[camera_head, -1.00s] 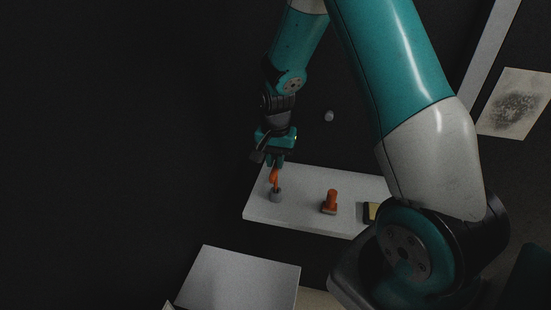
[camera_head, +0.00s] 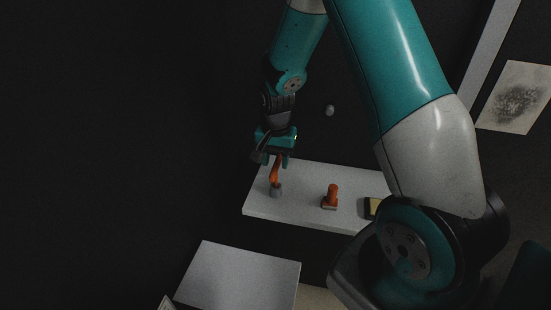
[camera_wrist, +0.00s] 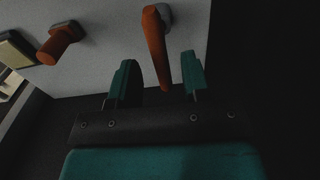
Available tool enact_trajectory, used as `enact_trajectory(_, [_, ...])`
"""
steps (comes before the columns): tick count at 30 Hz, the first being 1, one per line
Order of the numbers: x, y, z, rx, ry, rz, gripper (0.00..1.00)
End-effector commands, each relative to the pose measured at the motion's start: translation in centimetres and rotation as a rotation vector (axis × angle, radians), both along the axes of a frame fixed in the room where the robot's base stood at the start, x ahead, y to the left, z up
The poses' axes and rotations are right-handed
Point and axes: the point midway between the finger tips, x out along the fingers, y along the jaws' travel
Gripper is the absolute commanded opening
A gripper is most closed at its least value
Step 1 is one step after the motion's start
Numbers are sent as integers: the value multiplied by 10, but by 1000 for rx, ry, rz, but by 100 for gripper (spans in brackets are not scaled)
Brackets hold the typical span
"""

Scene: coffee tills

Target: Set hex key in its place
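The orange hex key (camera_head: 275,173) stands slightly tilted with its lower end in a small grey holder (camera_head: 276,191) on the left part of a light shelf. In the wrist view, the hex key (camera_wrist: 155,46) lies between the fingers, and the holder (camera_wrist: 166,16) is beyond it. My gripper (camera_head: 275,160) is above the holder at the hex key's upper end. In the wrist view, my gripper (camera_wrist: 158,77) is open, with a gap on both sides of the hex key. The key's part inside the holder is hidden.
An orange stamp-like object (camera_head: 331,196) stands right of the holder on the shelf (camera_head: 302,193). A yellow-and-dark block (camera_head: 371,208) lies farther right, partly behind my arm. A lower grey surface (camera_head: 238,280) is in front. A small grey knob (camera_head: 330,110) shows behind.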

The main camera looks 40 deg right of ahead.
Motion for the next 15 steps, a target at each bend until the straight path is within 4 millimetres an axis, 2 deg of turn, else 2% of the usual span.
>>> enact_trajectory(10, [0,0,3,0,-1,0,46])
enact_trajectory(15, [1,0,25,-1,-7,0,46])
